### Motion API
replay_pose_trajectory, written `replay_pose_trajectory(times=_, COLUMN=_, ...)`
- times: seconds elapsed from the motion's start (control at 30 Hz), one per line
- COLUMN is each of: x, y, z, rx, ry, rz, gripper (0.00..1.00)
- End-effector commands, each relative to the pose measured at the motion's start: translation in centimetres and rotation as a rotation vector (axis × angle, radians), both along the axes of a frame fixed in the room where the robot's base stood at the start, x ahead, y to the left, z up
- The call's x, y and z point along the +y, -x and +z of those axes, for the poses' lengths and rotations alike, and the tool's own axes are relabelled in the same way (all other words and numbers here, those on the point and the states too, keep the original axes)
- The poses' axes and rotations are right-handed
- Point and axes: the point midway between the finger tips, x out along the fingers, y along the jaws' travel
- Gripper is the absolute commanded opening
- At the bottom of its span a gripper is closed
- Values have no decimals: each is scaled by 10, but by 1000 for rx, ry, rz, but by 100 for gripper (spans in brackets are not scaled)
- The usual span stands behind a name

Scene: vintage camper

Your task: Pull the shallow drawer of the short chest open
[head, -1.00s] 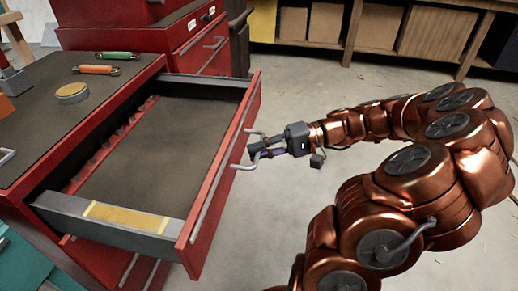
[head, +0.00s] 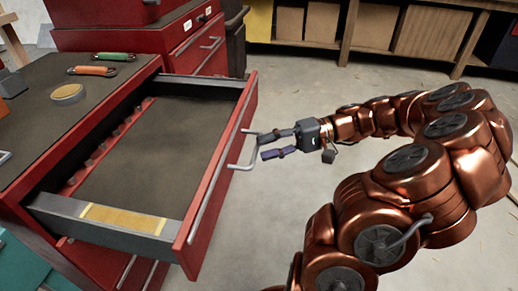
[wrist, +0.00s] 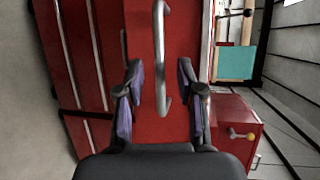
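The short red chest (head: 45,125) stands at left in the head view, its shallow drawer (head: 130,150) pulled far out and looking empty inside. The red drawer front carries a silver U-shaped handle (head: 256,150), which also shows in the wrist view (wrist: 160,50). My gripper (head: 263,147) is just right of the handle, pointing at it. In the wrist view my two fingers (wrist: 158,85) are spread apart, with the near end of the handle between their tips and clear space on both sides. The fingers hold nothing.
An orange and a green tool (head: 103,63) and a round yellowish disc (head: 67,94) lie on the chest top. A taller red cabinet (head: 200,50) stands behind. Shelves with boxes (head: 370,22) line the back.

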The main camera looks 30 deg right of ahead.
Motion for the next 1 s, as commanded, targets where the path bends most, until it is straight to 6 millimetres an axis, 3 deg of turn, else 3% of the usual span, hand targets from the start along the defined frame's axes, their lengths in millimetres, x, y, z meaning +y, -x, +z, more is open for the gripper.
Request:
replay_pose_trajectory(times=0.1, x=-19, y=7, z=3, rx=0, ry=4, rz=-5, gripper=37)
replay_pose_trajectory(times=0.5, x=-66, y=26, z=12, rx=1, ry=2, rz=-2, gripper=37)
replay_pose_trajectory(times=1.0, x=-80, y=32, z=15, rx=1, ry=1, rz=0, gripper=37)
